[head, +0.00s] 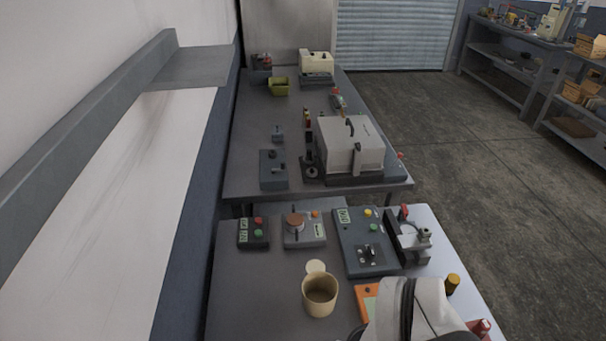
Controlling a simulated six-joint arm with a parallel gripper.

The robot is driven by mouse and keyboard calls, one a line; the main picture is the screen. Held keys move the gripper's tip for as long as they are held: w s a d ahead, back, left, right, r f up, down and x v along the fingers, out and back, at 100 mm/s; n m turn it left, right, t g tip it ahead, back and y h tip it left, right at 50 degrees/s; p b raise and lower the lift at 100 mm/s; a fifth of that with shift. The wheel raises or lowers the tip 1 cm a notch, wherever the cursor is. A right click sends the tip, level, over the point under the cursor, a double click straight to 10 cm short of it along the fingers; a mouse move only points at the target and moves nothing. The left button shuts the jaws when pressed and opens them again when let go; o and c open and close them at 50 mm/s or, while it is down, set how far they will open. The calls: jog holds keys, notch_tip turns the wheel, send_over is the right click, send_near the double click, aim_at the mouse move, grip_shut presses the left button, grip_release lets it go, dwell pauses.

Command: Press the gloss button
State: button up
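I cannot tell which button is the gloss button, as no label is readable. A dark box (253,244) at the near table's left has a display, a red button (259,220) and a green button (258,233). A larger grey-blue panel (352,254) has a display, a yellow button (368,213), a green button (374,227) and a black knob. An orange device (367,291) is mostly hidden behind my white arm, with a small dark spot near its edge. My gripper's fingers do not show.
A hotplate-like unit (306,238) with a brown disc, a tan cup (320,297), a clamp-like device (407,243) and an amber cylinder (453,283) share the near table. A large grey machine (350,146) stands on the far table. The near table's front left is clear.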

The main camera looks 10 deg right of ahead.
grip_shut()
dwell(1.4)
